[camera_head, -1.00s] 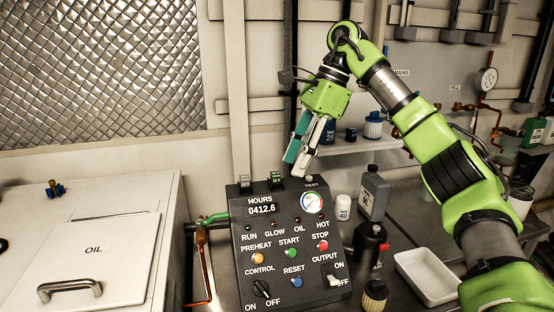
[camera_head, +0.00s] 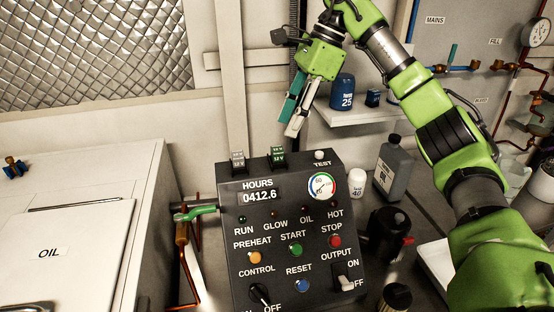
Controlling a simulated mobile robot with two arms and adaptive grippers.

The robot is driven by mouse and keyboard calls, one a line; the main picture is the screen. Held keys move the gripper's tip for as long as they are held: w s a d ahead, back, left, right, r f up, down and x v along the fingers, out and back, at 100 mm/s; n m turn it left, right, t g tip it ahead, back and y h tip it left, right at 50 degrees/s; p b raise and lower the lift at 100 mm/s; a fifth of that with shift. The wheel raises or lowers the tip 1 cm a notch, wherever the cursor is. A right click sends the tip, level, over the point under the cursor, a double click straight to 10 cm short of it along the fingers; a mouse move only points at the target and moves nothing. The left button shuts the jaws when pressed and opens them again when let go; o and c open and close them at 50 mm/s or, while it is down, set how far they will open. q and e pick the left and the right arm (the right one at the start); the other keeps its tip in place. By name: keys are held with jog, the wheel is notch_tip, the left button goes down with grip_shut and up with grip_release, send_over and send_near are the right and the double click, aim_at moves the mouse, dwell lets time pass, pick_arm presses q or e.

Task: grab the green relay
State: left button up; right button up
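The green relay (camera_head: 277,157) is a small upright block, seated on the top edge of the dark control panel (camera_head: 232,222). A similar grey relay (camera_head: 237,161) sits to its left. My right gripper (camera_head: 289,124) hangs above and slightly right of the green relay in the picture, fingers pointing down. One finger is teal and the other pale. A narrow gap shows between them, with nothing held. The fingertips look clear of the relay; how far in front or behind they are is hard to tell. My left gripper is out of view.
A TEST button (camera_head: 319,155) stands on the panel top, right of the relays. A shelf (camera_head: 352,117) with a blue container (camera_head: 342,92) is behind the gripper. A grey bottle (camera_head: 389,168) and a black jug (camera_head: 386,234) stand right of the panel. The OIL cabinet (camera_head: 75,185) is left.

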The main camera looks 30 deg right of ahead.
aim_at(279, 148)
jog(key=shift+w+a+f, duration=0.1)
jog(key=shift+w+f, duration=0.05)
jog(key=shift+f, duration=0.4)
jog(key=shift+w+a+f, duration=0.1)
jog(key=shift+w+f, duration=0.05)
jog(key=shift+f, duration=0.5)
jog(key=shift+s+a+f, duration=0.15)
jog(key=shift+a+f, duration=0.05)
jog(key=shift+f, duration=0.1)
jog(key=p+x, duration=0.1)
jog(key=x, duration=0.2)
jog(key=shift+s+f, duration=0.15)
jog(key=shift+f, duration=0.05)
jog(key=shift+a+f+p, duration=0.15)
jog(key=shift+f+p, duration=0.15)
jog(key=shift+f, duration=0.15)
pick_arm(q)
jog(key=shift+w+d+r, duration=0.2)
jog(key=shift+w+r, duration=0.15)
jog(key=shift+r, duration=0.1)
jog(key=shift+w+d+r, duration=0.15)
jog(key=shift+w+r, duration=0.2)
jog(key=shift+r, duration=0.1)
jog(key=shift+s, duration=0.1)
pick_arm(e)
grip_shut()
